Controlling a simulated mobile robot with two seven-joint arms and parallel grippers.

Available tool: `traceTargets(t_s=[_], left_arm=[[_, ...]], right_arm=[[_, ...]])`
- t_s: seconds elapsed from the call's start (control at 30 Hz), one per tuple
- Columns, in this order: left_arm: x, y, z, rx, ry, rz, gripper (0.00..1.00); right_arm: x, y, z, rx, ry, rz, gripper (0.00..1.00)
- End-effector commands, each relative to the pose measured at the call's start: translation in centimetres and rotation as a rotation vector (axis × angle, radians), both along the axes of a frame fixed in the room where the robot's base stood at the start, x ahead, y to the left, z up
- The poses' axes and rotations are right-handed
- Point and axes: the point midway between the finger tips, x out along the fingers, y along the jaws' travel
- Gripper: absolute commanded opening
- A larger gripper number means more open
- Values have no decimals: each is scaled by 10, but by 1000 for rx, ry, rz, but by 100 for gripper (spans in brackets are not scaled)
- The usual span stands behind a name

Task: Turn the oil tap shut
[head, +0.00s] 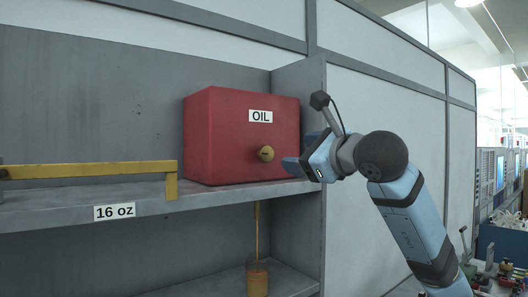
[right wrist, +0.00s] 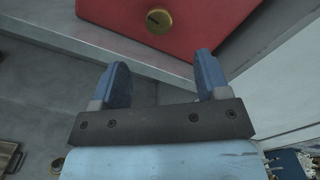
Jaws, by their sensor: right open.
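The red oil box (head: 225,135) with a white OIL label stands on the grey shelf. Its round brass tap (head: 265,154) is on the front face, with a dark mark across it. In the right wrist view the tap (right wrist: 158,20) lies beyond the fingers, apart from them. My right gripper (head: 288,166) is just right of the tap in the head view, at the box's right front; it is open and empty, its two blue fingers (right wrist: 162,75) spread. A thin yellow stream (head: 257,225) runs down below the shelf into a cup (head: 257,280). My left gripper is out of view.
A yellow bar (head: 90,171) runs along the shelf (head: 60,208) left of the box, above a "16 oz" label (head: 114,211). A grey side panel (head: 300,95) stands right of the box. A cluttered bench (head: 495,265) is at far right.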

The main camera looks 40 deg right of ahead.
Motion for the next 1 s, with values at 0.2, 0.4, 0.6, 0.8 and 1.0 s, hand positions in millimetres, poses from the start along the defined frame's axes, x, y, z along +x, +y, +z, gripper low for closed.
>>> traceTargets(t_s=[0.2, 0.4, 0.6, 0.8, 1.0], left_arm=[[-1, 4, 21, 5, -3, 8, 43], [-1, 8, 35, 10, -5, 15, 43], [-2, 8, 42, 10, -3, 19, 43], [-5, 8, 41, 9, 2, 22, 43], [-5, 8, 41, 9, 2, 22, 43]], right_arm=[[48, -5, 4, 5, 5, 4, 69], [87, -9, 3, 4, 6, 4, 69], [111, -11, 1, 2, 4, 6, 69], [118, -12, -1, 1, 3, 4, 69], [118, -12, -1, 0, 3, 4, 69]])
